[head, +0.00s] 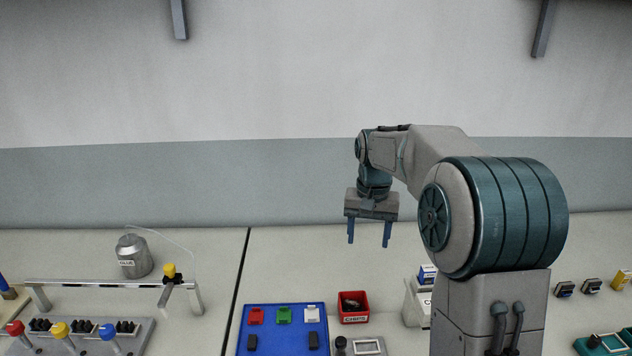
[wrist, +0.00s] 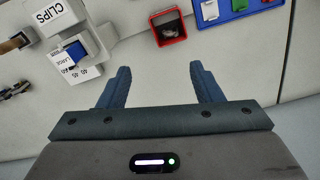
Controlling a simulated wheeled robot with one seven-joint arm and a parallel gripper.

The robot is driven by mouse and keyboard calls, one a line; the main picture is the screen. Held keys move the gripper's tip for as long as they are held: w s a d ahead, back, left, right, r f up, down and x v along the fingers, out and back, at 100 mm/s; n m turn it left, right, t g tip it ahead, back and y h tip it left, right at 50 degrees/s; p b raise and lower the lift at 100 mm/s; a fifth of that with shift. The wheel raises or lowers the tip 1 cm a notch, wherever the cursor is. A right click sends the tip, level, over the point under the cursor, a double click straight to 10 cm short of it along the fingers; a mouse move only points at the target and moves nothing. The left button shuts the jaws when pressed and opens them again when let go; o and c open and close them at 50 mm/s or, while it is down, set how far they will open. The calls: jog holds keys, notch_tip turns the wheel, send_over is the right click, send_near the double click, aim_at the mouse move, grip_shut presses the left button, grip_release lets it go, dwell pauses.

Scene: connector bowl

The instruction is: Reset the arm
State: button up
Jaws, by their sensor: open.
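My gripper (head: 369,232) is raised above the bench, its two blue fingers pointing down and spread apart. In the wrist view my gripper (wrist: 160,75) is open, with nothing between the fingers and only bare bench surface behind them. My arm reaches from the right of the head view and is bent down at the wrist. A red bin (head: 353,307) with dark contents stands on the bench below my gripper. It also shows at the top of the wrist view (wrist: 168,27).
A blue tray (head: 283,343) with red, green and white pieces lies left of the bin. A clips dispenser (wrist: 80,52) is partly hidden behind my arm in the head view. A metal glue pot (head: 134,257) and a rail (head: 100,283) stand at left. Open bench lies behind the tray.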

jog(key=s+f+n+t, duration=0.1)
jog(key=s+n+t, duration=0.2)
jog(key=s, duration=2.4)
jog(key=shift+s+f, duration=0.25)
jog(key=shift+s, duration=0.05)
